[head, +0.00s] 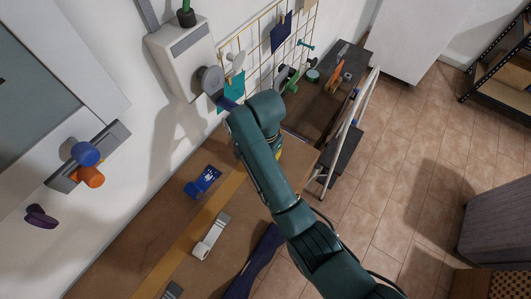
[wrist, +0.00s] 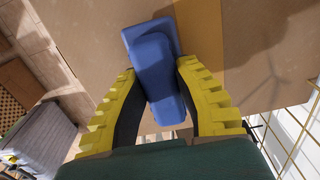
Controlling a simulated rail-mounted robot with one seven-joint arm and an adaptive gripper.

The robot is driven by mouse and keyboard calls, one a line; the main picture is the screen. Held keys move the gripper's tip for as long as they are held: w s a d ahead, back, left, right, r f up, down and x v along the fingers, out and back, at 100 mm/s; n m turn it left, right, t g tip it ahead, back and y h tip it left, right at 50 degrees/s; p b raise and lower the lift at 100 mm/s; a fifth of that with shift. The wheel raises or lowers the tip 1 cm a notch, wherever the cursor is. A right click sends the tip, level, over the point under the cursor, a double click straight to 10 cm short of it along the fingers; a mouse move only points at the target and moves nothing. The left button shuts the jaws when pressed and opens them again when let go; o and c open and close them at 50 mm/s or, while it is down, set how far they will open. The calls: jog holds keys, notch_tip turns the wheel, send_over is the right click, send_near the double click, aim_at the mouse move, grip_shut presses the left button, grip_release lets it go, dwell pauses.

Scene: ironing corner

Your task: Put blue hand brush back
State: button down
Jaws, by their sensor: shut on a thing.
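The blue hand brush (wrist: 152,52) shows in the wrist view as a blue block with a wider far end. My gripper (wrist: 160,72) is shut on it, with yellow-backed, dark-padded fingers on either side. Brown board surface lies beyond the brush; I cannot tell the gap between them. In the head view my green arm hides most of my gripper (head: 279,153), where only a bit of yellow shows, and the held brush cannot be made out.
A blue item with pale marks (head: 203,182) and a white-handled item (head: 211,236) lie on the brown table (head: 150,232). A wire grid (head: 262,50) with hanging tools is on the wall. A wall rail (head: 62,180) holds blue and orange knobs. A darker bench (head: 312,105) stands behind.

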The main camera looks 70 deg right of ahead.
jog(key=shift+f, duration=0.65)
jog(key=c, duration=0.8)
grip_release()
jog(key=shift+r, duration=0.1)
notch_tip(320, 180, up, 12)
jog(key=shift+f, duration=0.1)
